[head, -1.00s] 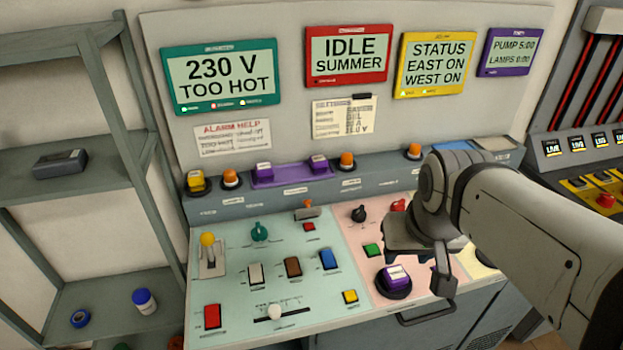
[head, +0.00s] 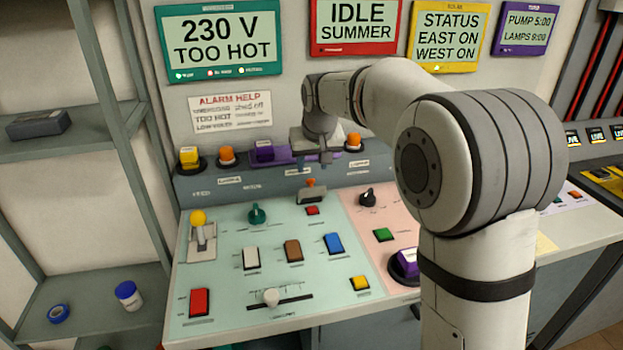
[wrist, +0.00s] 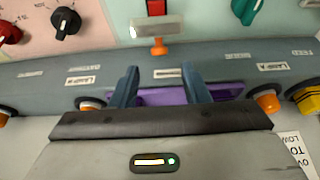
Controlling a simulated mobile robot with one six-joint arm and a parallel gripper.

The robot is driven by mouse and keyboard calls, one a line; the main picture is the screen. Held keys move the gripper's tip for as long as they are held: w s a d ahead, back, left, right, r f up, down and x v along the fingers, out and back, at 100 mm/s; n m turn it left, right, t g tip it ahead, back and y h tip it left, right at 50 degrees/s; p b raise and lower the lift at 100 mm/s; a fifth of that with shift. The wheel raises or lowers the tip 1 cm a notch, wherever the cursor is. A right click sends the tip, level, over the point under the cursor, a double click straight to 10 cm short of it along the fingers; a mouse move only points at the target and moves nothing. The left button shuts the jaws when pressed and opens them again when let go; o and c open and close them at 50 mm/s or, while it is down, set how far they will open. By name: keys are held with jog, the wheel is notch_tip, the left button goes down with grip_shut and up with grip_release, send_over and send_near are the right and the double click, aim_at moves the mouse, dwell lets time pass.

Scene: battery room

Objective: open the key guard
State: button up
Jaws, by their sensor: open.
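A small grey block with an orange tab (head: 312,192), which looks like the key guard, sits at the back of the pale green panel. A red button (head: 312,211) is just in front of it. In the wrist view the grey block (wrist: 158,27) is at the top centre, its orange tab pointing towards my gripper. My gripper (head: 318,165) is above the sloped rear ledge, behind the block. In the wrist view its two fingers (wrist: 160,82) are apart, with nothing between them touching. Whether a key lies under the block is hidden.
A purple tray (wrist: 165,97) on the ledge lies beyond my fingers. Orange buttons (head: 226,155) and a yellow button (head: 188,157) line the ledge. A green knob (head: 257,214) and a black knob (head: 367,197) flank the block. The screens' wall rises close behind.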

aim_at(311, 181)
jog(key=x, duration=0.5)
jog(key=shift+w+f, duration=0.1)
jog(key=shift+f, duration=0.3)
jog(key=shift+c, duration=0.4)
grip_shut()
